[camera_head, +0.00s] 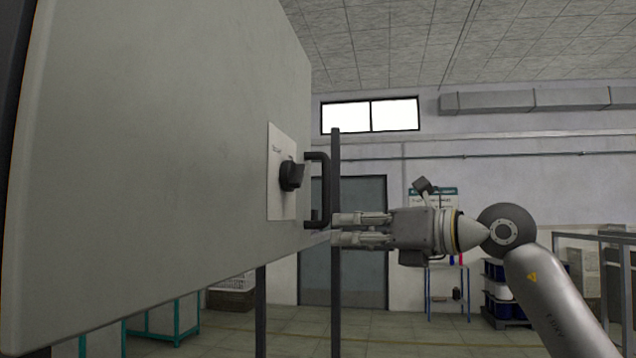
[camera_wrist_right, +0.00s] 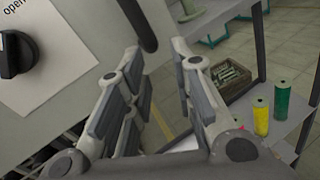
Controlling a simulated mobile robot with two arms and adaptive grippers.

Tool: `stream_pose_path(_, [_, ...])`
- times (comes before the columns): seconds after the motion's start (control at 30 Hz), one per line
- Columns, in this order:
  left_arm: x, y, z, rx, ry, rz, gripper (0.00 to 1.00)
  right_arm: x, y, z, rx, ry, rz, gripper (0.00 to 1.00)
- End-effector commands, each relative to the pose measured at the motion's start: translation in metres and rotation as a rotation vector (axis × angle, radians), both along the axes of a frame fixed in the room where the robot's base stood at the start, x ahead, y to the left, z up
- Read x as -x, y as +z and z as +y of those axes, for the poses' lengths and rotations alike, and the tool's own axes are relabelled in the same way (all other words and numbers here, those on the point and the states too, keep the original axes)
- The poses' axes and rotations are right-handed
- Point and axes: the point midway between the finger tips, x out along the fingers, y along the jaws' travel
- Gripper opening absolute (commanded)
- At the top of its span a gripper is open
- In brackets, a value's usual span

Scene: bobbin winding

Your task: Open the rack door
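The rack door (camera_head: 160,150) is a large grey panel filling the left of the head view. A black rotary knob (camera_head: 291,175) sits on a white label plate near its right edge. The knob also shows in the right wrist view (camera_wrist_right: 15,54), beside the word "open". A black bar handle (camera_head: 325,190) stands out from the door edge, and its lower end shows in the wrist view (camera_wrist_right: 139,22). My right gripper (camera_head: 334,229) is open and empty, with its fingertips close to the handle's lower end, apart from it in the wrist view. My left gripper is out of view.
A dark post (camera_head: 336,290) stands behind the handle. Open floor (camera_head: 400,335) lies beneath my right arm.

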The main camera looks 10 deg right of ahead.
Motion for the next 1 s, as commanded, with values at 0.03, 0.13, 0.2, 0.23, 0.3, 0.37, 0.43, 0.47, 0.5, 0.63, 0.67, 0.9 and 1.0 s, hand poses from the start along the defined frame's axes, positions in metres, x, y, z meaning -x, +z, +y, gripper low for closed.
stream_pose_path(0.03, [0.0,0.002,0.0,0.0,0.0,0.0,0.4,0.015,0.024,-0.007,0.055,-0.045,-0.057,0.23])
stream_pose_path(0.13, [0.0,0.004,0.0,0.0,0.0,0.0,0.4,0.035,0.052,-0.019,0.133,-0.122,-0.127,0.23])
stream_pose_path(0.2, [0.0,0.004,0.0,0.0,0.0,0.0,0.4,0.045,0.065,-0.026,0.165,-0.163,-0.157,0.23])
stream_pose_path(0.23, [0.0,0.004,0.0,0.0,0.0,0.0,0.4,0.048,0.069,-0.027,0.175,-0.175,-0.168,0.23])
stream_pose_path(0.3, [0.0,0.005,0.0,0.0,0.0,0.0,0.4,0.051,0.074,-0.029,0.188,-0.193,-0.18,0.23])
stream_pose_path(0.37, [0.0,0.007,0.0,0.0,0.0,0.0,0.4,0.049,0.076,-0.029,0.193,-0.198,-0.183,0.23])
stream_pose_path(0.43, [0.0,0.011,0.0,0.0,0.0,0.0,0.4,0.043,0.077,-0.024,0.192,-0.197,-0.182,0.23])
stream_pose_path(0.47, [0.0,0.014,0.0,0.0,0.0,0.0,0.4,0.04,0.077,-0.022,0.192,-0.196,-0.181,0.23])
stream_pose_path(0.5, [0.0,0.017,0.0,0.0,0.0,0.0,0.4,0.034,0.078,-0.018,0.191,-0.196,-0.18,0.23])
stream_pose_path(0.63, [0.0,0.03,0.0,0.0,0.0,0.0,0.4,0.013,0.079,-0.004,0.191,-0.193,-0.18,0.23])
stream_pose_path(0.67, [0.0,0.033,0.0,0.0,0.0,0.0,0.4,0.008,0.079,-0.001,0.19,-0.194,-0.18,0.23])
stream_pose_path(0.9, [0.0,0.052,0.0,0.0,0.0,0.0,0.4,-0.025,0.078,0.021,0.189,-0.194,-0.181,0.23])
stream_pose_path(1.0, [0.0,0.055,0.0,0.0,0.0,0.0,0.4,-0.033,0.077,0.026,0.188,-0.194,-0.181,0.23])
